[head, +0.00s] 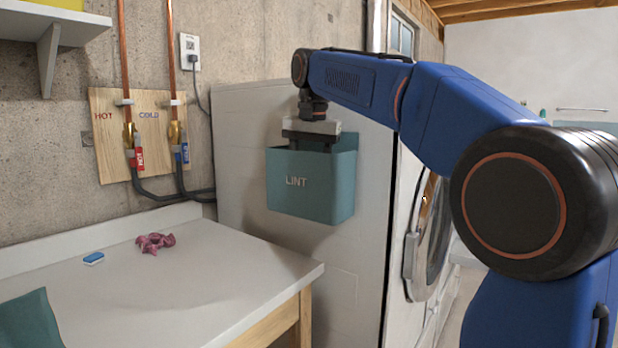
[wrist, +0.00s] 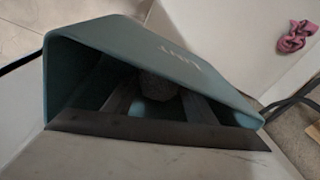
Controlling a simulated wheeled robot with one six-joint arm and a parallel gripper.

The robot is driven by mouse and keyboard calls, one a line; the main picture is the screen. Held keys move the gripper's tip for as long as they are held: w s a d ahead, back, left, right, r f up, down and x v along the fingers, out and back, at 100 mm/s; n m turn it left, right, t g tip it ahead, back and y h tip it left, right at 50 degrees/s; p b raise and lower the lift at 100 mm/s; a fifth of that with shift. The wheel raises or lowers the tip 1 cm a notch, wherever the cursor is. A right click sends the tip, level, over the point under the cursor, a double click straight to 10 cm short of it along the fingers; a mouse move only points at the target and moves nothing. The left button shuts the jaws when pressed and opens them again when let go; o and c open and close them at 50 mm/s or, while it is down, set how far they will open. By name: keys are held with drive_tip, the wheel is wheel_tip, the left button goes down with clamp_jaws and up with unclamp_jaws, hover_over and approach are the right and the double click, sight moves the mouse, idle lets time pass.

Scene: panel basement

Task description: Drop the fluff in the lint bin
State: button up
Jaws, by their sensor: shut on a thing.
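The teal lint bin (head: 310,190), marked LINT, hangs on the side of the white machine. It also shows from above in the wrist view (wrist: 150,35), with its mouth open. My gripper (head: 312,128) is over the bin, its fingers reaching down past the rim and hidden in the head view. In the wrist view the two dark fingers (wrist: 158,100) are inside the bin's mouth, with the grey fluff (wrist: 158,84) held between them. The fluff is hidden in the head view. Shadow makes its distance from the bin's bottom hard to tell.
A white worktop (head: 190,270) stands at the left, carrying a pink cloth (head: 155,243), a blue-and-white block (head: 94,258) and a teal item (head: 28,322). Pipes with red and blue valves (head: 137,152) are on the wall behind. A round machine door (head: 430,235) is to the right.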

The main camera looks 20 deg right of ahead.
drive_tip(key=shift+f, duration=0.4)
drive_tip(key=o, duration=1)
drive_tip(key=shift+r, duration=0.1)
wheel_tip(320, 180, up, 13)
drive_tip(key=s, duration=0.1)
drive_tip(key=shift+s, duration=0.4)
